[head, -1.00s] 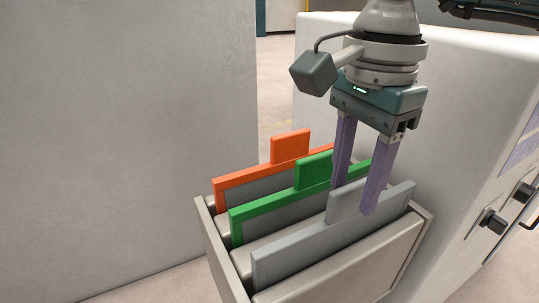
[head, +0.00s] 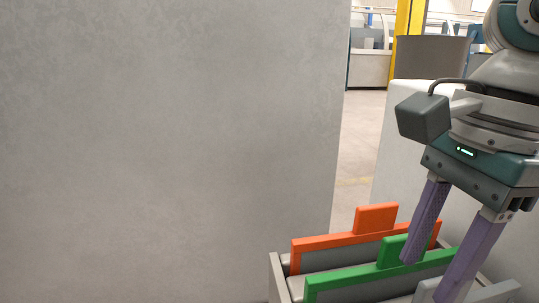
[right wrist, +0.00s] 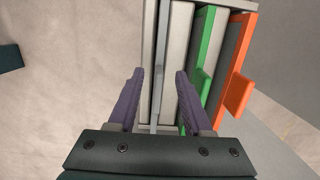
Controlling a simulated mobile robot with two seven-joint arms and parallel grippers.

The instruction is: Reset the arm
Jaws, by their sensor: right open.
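My right gripper (head: 428,278) is open and empty, its two purple fingers pointing down over the rack at the lower right of the head view. In the right wrist view the gripper (right wrist: 158,78) has its fingers apart, with the grey-framed panel (right wrist: 162,60) between them in the picture. I cannot tell any contact. The green-framed panel (head: 345,281) and the orange-framed panel (head: 340,241) stand upright behind it in the rack, each with a tab on top. The grey panel's tab (head: 495,291) shows at the bottom edge. My left gripper is not in view.
The rack (head: 276,277) holds the panels in slots. A large grey wall-like surface (head: 170,150) fills the left. A white machine body (head: 385,165) stands behind the arm. Open floor (head: 361,140) shows between them, with a yellow post (head: 408,25) farther back.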

